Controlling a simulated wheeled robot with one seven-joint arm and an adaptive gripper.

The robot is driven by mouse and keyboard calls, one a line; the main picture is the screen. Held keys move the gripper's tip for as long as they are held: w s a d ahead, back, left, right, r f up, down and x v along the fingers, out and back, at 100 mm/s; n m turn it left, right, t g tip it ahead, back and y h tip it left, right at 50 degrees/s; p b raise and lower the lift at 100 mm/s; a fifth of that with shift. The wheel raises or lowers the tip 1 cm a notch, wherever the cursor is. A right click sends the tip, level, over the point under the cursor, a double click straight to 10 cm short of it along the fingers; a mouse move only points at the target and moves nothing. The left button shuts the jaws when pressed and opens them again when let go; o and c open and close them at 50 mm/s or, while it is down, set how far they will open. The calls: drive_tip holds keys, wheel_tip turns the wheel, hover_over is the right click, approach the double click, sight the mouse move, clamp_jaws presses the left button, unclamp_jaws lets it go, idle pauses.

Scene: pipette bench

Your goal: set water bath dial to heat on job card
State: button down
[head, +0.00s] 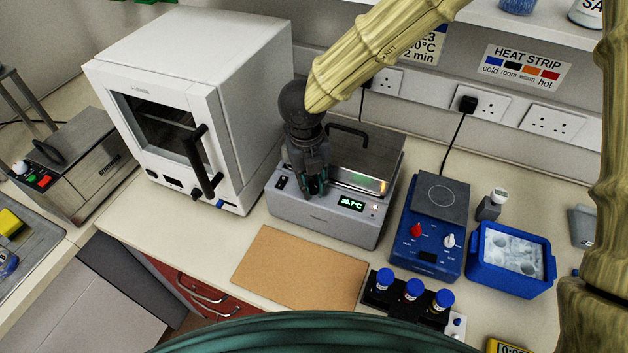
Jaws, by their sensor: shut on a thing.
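The water bath (325,223) is a grey metal box with a lid, standing on the bench in the middle of the head view. Its lit green display (352,203) seems to read 30.7 °C, though the digits are small. My gripper (316,188) points down at the bath's front panel, left of the display, and is shut on the dial, which the fingers hide. The job card (428,46) hangs on the back wall, partly covered by my arm; "°C" and "2 min" show, but its full temperature cannot be read.
A white oven (240,95) stands close on the left. A blue hotplate stirrer (432,228) and a blue ice box (512,260) stand on the right. A tan mat (300,268) and a rack of blue-capped tubes (412,298) lie in front.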

drive_tip(key=shift+m, duration=1)
drive_tip(key=c, duration=1.5)
unclamp_jaws()
wheel_tip(320, 180, up, 12)
drive_tip(key=shift+a, duration=0.45)
